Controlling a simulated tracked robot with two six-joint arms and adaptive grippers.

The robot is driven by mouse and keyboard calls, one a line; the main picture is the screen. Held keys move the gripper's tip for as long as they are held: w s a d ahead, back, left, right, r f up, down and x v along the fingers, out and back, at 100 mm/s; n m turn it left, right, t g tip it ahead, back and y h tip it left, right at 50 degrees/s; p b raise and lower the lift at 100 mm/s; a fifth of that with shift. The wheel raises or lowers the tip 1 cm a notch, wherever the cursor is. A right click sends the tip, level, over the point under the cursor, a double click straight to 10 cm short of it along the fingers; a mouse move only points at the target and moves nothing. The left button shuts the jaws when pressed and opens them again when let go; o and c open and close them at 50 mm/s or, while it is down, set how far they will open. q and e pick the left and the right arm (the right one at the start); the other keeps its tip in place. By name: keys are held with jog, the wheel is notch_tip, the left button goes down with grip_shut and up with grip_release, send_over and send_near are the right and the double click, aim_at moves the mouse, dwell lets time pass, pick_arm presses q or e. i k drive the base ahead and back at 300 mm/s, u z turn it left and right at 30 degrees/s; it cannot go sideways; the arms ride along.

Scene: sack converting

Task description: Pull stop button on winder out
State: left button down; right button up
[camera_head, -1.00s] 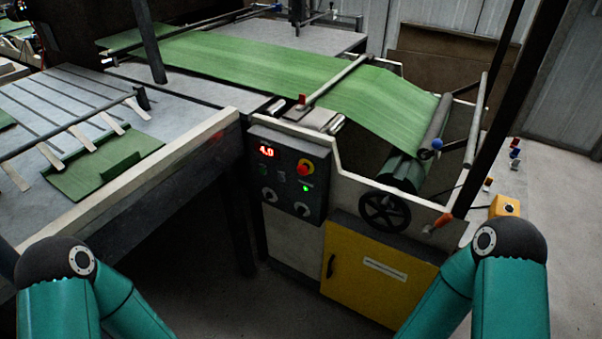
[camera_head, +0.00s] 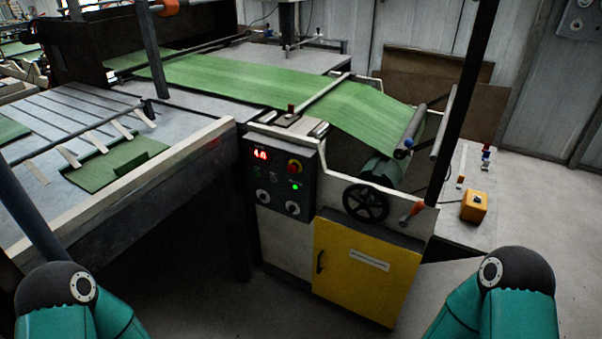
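The winder's control panel (camera_head: 272,182) is a dark box on the machine's front corner, with a lit red display (camera_head: 261,155), a green light and several knobs. Only the teal links and dark joints of my two arms show, at the bottom left and bottom right. Both grippers are out of the picture, and nothing of mine is at the panel.
A yellow cabinet door (camera_head: 366,268) and a black handwheel (camera_head: 366,202) are right of the panel. Green sheet (camera_head: 255,88) runs over the machine to a roller. A table frame (camera_head: 150,180) juts out at left. Open floor lies in front. A yellow box (camera_head: 474,206) stands at right.

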aim_at(292, 168)
jog(key=z, duration=0.5)
jog(key=i, duration=1.15)
jog(key=u, duration=1.6)
jog(key=k, duration=0.5)
jog(key=u, duration=0.15)
jog(key=i, duration=0.5)
jog(key=z, duration=0.3)
jog(key=k, duration=0.25)
jog(key=u, duration=0.15)
